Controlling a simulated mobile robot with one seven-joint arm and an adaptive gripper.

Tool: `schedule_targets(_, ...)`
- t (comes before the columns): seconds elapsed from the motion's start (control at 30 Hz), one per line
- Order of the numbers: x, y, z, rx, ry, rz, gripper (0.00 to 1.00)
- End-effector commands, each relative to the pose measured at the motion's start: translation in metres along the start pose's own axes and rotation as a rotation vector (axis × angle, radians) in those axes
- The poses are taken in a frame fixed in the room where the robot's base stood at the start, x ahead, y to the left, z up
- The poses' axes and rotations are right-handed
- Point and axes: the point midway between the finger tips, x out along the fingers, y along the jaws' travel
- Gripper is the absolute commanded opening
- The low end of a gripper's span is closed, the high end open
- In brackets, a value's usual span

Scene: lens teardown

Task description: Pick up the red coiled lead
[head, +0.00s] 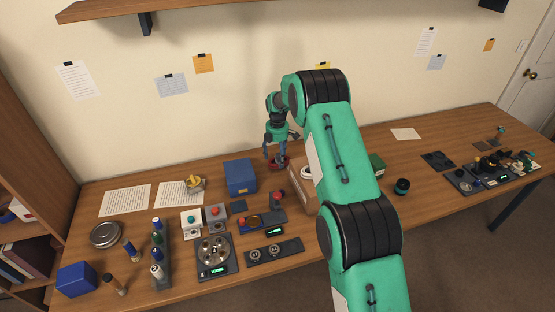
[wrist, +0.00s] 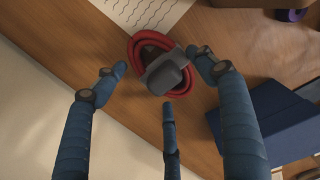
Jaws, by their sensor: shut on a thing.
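The red coiled lead (wrist: 146,39) shows in the wrist view as a thick red loop with a grey block (wrist: 166,76) at its middle. In the head view the lead (head: 284,161) is a small red patch near the back of the bench, partly hidden by my fingers. My gripper (wrist: 163,80) has three blue fingers around the lead and its grey block, and is shut on it. In the head view my gripper (head: 276,156) points down there. I cannot tell whether the lead touches the bench.
A blue box (head: 240,177) stands close on the left of my gripper, and a cardboard box (head: 303,190) stands close on the right. Paper sheets (head: 126,200) lie at the back left. Several small parts and trays fill the front. The wall is close behind.

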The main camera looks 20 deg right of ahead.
Motion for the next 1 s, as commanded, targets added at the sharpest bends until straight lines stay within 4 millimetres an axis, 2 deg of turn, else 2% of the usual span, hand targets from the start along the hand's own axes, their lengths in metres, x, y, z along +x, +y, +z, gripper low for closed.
schedule_targets(0.5,-0.076,0.001,0.0,0.0,0.0,0.002,0.41)
schedule_targets(0.7,-0.088,0.0,0.0,0.0,0.0,0.0,0.41)
schedule_targets(1.0,-0.089,0.0,0.0,0.0,0.0,0.0,0.41)
